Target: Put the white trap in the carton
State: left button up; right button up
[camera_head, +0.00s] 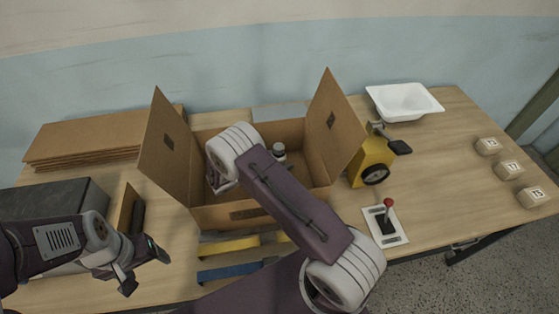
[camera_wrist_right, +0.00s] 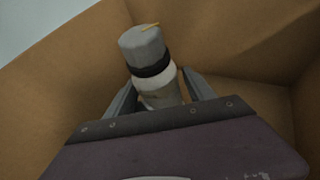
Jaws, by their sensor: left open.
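The white trap (camera_head: 279,151) is inside the open carton (camera_head: 225,217), its top showing just past my right forearm. In the right wrist view the trap (camera_wrist_right: 155,62) has a grey cap, a black band and a white collar. It stands tilted between the two fingers of my right gripper (camera_wrist_right: 160,92), which press close on both its sides. Its lower end is hidden. My left gripper (camera_head: 143,268) is open and empty over the table at the left, outside the carton.
The carton's side flaps stand raised. Flat cardboard (camera_head: 85,140) lies at the back left. A yellow wheeled device (camera_head: 372,160), a joystick panel (camera_head: 386,224), a white basin (camera_head: 404,101) and numbered blocks (camera_head: 510,168) are at the right. Yellow and blue strips (camera_head: 228,271) lie in front.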

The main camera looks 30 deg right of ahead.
jog(key=shift+r, duration=0.25)
jog(key=b+v, duration=0.1)
jog(key=v, duration=0.6)
jog(key=shift+a, duration=0.25)
jog(key=shift+s, duration=0.1)
